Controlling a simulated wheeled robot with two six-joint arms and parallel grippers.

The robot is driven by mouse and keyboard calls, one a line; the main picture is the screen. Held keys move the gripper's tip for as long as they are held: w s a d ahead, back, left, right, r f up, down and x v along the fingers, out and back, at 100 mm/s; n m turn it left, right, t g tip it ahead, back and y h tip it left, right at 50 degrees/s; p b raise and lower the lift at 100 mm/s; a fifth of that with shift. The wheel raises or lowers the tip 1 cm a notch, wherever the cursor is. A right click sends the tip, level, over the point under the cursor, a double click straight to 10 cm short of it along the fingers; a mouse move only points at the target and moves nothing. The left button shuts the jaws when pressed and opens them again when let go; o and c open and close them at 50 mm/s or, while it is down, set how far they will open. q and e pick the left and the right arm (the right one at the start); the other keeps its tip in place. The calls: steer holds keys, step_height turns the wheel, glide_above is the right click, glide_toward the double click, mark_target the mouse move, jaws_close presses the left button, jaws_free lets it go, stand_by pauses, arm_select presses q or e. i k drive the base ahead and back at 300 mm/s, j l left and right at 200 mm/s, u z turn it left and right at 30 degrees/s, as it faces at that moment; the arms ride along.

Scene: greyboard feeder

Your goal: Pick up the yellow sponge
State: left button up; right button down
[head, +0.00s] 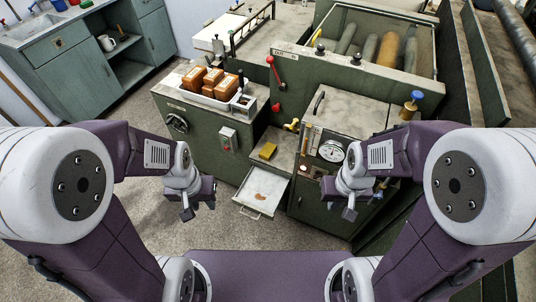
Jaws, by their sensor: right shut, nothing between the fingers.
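The yellow sponge (267,150) is a small block lying on a low ledge (285,140) of the green machine, between the taller left and right housings. My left gripper (189,210) hangs left of and nearer than the sponge, well apart from it. I cannot make out whether its fingers are apart. My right gripper (348,212) is to the right and nearer, also clear of the sponge. It is shut and empty. Nothing hides the sponge.
A yellow valve handle (291,126) is just right of and above the sponge. A pressure gauge (331,151) stands near my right gripper. Orange-brown containers (213,79) sit in a white tray at left.

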mark_target(269, 149)
steer(key=i+j+z, duration=0.15)
steer(key=i+z, duration=0.25)
steer(key=i+j+z, duration=0.2)
steer(key=z, duration=0.25)
steer(key=i+j+z, duration=0.25)
steer(key=z, duration=0.15)
